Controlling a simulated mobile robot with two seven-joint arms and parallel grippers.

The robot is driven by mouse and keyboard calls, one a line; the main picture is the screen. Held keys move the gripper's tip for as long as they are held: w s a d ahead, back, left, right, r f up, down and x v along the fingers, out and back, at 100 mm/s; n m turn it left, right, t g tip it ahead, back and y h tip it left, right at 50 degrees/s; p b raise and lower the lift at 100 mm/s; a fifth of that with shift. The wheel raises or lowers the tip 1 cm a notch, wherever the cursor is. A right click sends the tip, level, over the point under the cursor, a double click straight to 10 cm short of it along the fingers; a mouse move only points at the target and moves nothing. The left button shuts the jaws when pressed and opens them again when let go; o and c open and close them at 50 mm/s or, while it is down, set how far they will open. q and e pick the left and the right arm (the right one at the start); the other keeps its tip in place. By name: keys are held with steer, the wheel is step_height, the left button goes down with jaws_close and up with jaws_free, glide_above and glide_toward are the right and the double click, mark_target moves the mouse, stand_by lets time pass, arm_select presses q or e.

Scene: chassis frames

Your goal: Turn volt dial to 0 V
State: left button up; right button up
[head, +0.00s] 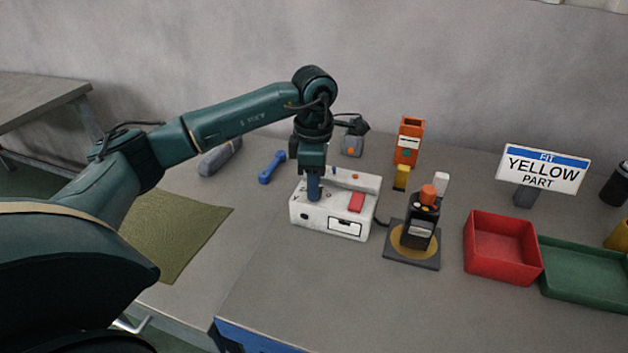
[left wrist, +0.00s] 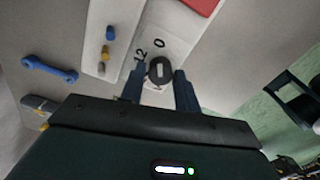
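The volt dial (left wrist: 160,70) is a dark round knob with a light mark on the white power unit (head: 343,220). The printed 12 and 0 show beside the dial in the left wrist view; I cannot tell clearly which the mark points to. My left gripper (head: 314,196) points down over the left part of the unit and hides the dial in the head view. In the left wrist view its blue fingers (left wrist: 160,84) stand on either side of the dial, close to its edges. I cannot tell if they press on it. My right gripper is out of view.
The unit carries a red switch (head: 357,202). A dark device with an orange top (head: 428,194) stands to its right, then a red bin (head: 503,262) and a green tray (head: 586,290). A blue tool (head: 271,167) lies behind left. The bench front is clear.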

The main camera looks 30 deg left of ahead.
arm_select(q)
steer(key=o, duration=0.3)
step_height(320, 180, up, 13)
steer(key=shift+r, duration=0.1)
stand_by(0.4)
stand_by(0.4)
